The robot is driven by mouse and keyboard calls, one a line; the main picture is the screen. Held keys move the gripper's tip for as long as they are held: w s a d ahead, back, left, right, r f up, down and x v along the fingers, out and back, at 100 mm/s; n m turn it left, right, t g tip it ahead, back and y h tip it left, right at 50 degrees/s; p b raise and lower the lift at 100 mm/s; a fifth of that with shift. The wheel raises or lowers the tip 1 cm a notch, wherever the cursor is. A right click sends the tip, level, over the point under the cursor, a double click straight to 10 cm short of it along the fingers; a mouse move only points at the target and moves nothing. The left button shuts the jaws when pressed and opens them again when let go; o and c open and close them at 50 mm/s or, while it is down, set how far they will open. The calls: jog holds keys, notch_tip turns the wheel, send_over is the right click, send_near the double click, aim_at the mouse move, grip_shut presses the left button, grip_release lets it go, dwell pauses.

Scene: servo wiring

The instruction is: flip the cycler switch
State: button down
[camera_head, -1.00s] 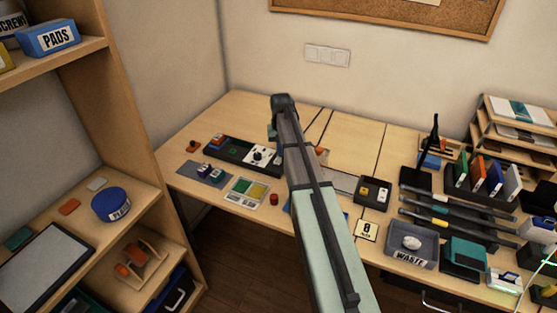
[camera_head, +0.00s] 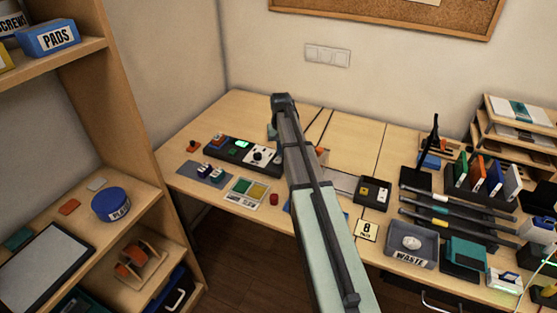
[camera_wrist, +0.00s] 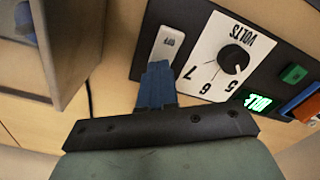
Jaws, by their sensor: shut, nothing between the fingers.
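A long black panel (camera_head: 232,157) lies near the back left of the desk. A green display (camera_wrist: 257,102) glows next to the dial. My gripper (camera_wrist: 158,70) is shut and empty, its blue fingertips at the near end of the switch. I cannot tell whether they touch it. My arm hides the gripper in the head view.
A green button (camera_wrist: 294,73) and blue and orange parts sit farther along the panel. A grey-walled box (camera_wrist: 74,50) stands on the other side of the gripper.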

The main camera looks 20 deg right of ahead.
notch_tip(320, 180, up, 6)
jog(key=shift+f, duration=0.1)
dwell(0.7)
